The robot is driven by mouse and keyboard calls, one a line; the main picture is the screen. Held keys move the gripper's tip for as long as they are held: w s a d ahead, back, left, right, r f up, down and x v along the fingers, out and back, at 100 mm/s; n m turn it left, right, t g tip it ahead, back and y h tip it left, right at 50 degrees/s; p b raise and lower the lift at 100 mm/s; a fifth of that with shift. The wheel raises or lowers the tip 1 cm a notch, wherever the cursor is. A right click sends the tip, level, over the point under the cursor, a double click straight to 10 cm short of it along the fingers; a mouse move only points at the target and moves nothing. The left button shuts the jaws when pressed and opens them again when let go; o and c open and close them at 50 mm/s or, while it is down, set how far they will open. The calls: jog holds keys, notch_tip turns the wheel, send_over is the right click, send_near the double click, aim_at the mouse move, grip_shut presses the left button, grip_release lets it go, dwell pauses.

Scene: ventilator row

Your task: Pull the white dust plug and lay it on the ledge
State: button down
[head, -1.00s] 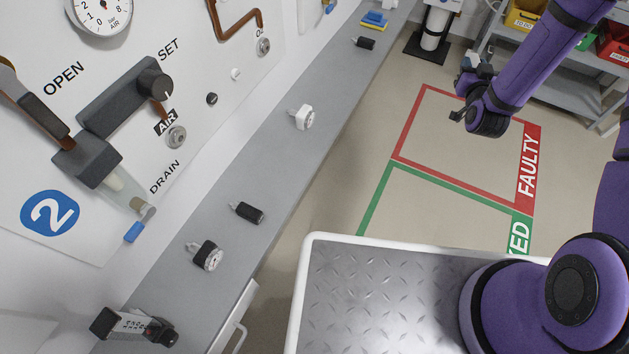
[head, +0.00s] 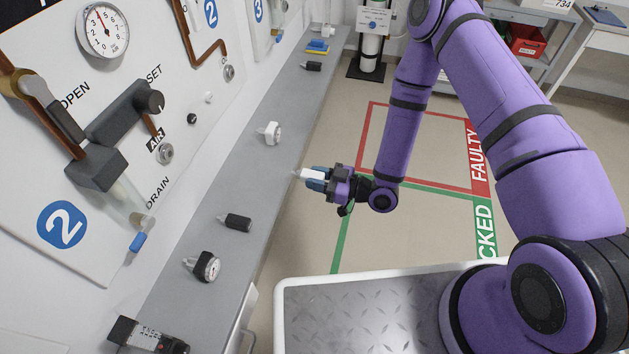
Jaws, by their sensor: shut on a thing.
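A small white plug (head: 208,97) sits on the white wall panel, up and right of a small black one (head: 191,118). My gripper (head: 314,176) is in the middle of the head view, over the floor just right of the ledge, pointing left towards the wall. Its blue-grey fingers are shut on a white piece (head: 307,174) with a narrow tip; the fingers hide part of it. The grey ledge (head: 222,180) runs along the foot of the panel. My gripper is well apart from the plug on the panel.
On the ledge are a white fitting (head: 270,132), a black fitting (head: 235,222), a gauge (head: 205,266), a black-and-grey device (head: 147,336) and, farther back, another black fitting (head: 312,66). Bare ledge lies between them. A lever and tube (head: 95,165) stick out from the panel.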

aim_at(303, 182)
jog(key=shift+s+a+f+g, duration=0.15)
jog(key=shift+s+a+g, duration=0.15)
jog(key=shift+s+a, duration=0.15)
jog(key=x, duration=0.9)
jog(key=f+x, duration=0.1)
jog(key=x, duration=0.3)
jog(key=shift+w+a, duration=0.2)
jog(key=shift+a, duration=0.05)
jog(key=shift+f, duration=0.25)
jog(key=shift+s+d+f, duration=0.1)
jog(key=shift+f, duration=0.35)
jog(key=c, duration=0.7)
grip_release()
jog(key=shift+c, duration=0.2)
jog(key=shift+d+f, duration=0.1)
jog(key=v, duration=1)
jog(key=shift+s+d+r, duration=0.1)
jog(key=shift+d+r, duration=0.05)
jog(key=shift+r, duration=0.25)
